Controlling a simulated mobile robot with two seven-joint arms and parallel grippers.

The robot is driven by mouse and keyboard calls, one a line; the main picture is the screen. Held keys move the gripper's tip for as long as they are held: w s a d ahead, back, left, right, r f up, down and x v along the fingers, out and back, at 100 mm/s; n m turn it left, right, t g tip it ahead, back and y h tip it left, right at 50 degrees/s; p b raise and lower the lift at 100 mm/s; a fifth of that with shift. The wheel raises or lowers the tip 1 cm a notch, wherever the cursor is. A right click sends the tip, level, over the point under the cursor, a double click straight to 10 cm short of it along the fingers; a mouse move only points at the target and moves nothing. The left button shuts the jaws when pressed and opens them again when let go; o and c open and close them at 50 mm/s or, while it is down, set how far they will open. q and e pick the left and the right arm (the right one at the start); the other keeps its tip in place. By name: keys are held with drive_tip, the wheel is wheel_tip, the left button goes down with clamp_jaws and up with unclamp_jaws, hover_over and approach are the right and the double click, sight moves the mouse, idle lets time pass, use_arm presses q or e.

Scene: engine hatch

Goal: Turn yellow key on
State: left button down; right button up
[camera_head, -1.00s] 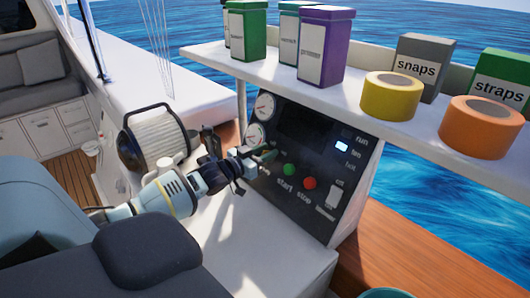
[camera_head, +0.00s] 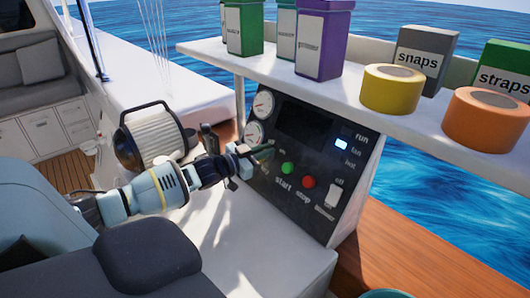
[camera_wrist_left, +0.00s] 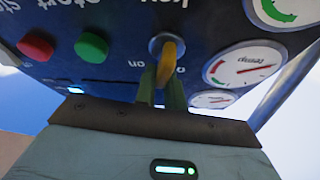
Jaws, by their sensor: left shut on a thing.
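The yellow key (camera_wrist_left: 169,62) sits in a round metal lock on the dark control panel (camera_head: 318,205). It shows in the left wrist view, with the "key" label above it and "on" to its left in that picture. My left gripper (camera_wrist_left: 161,92) is shut on the key, its greenish fingers on either side of it. In the head view my left gripper (camera_head: 262,153) is at the panel's left side, below the gauges, and hides the key there. My right gripper is not in view.
A green button (camera_head: 287,168) and a red button (camera_head: 308,182) are close beside the key, with a white switch (camera_head: 333,194) further right. Gauges (camera_head: 263,104) are above. A white shelf (camera_head: 300,85) with boxes and tape rolls overhangs the panel.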

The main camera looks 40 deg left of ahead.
use_arm(q)
drive_tip(key=m, duration=0.2)
drive_tip(key=m+h+b, duration=0.1)
drive_tip(key=shift+d+f+m+g+h, duration=0.2)
drive_tip(key=shift+m+g+h, duration=0.1)
drive_tip(key=shift+m+g, duration=0.1)
drive_tip(key=shift+s+m+g+h, duration=0.1)
drive_tip(key=shift+m+g+h, duration=0.25)
drive_tip(key=shift+m, duration=0.65)
drive_tip(key=shift+d+m+g+h, duration=0.15)
drive_tip(key=shift+m+g+h, duration=0.2)
drive_tip(key=shift+m, duration=0.65)
drive_tip(key=shift+s+d+f+m+g, duration=0.1)
drive_tip(key=shift+m+g, duration=0.2)
drive_tip(key=shift+m, duration=0.8)
drive_tip(key=shift+f+m+g+h, duration=0.1)
drive_tip(key=shift+m+g+h, duration=0.2)
drive_tip(key=shift+m+h, duration=0.15)
drive_tip(key=shift+d+m, duration=0.1)
drive_tip(key=shift+m, duration=0.15)
drive_tip(key=c, duration=1.5)
unclamp_jaws()
drive_tip(key=shift+s, duration=0.15)
